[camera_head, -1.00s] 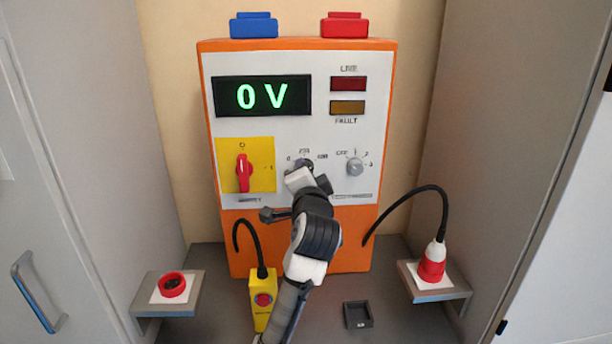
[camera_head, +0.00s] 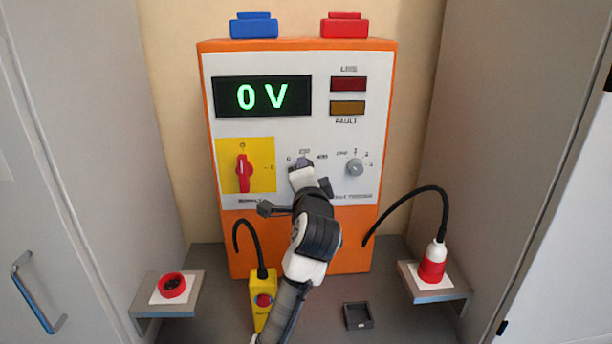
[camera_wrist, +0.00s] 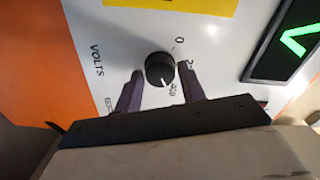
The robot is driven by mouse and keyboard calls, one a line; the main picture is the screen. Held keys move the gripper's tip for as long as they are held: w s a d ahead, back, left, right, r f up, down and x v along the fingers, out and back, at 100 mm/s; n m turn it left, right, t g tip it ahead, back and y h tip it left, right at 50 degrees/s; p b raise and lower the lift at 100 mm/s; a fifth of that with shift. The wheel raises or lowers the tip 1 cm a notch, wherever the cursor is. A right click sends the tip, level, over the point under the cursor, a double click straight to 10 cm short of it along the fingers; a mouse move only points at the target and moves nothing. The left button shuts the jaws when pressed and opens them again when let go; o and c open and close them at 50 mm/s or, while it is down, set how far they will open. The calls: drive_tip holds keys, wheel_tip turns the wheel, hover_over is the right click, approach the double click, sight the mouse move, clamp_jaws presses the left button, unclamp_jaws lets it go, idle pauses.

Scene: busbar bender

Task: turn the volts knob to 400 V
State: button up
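The volts knob (camera_wrist: 158,68) is black and round with a white pointer mark, on the white panel beside the word VOLTS. The pointer faces the lower part of the wrist view, near the last printed number of its scale; the 0 is at the upper right. In the head view the knob is mostly hidden by my gripper (camera_head: 303,166). In the wrist view my gripper (camera_wrist: 159,71) is open, one finger on each side of the knob, with visible gaps. The display (camera_head: 263,96) reads 0 V in green.
A red switch (camera_head: 244,172) on a yellow plate is left of my gripper, and a grey selector knob (camera_head: 355,168) is right of it. A red plug (camera_head: 432,262) stands on the right shelf.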

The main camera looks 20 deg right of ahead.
drive_tip(key=o, duration=0.3)
drive_tip(key=shift+s, duration=0.1)
drive_tip(key=b+v, duration=0.3)
drive_tip(key=v, duration=1)
drive_tip(key=shift+s, duration=0.3)
drive_tip(key=shift+a+r, duration=0.1)
drive_tip(key=shift+a, duration=0.05)
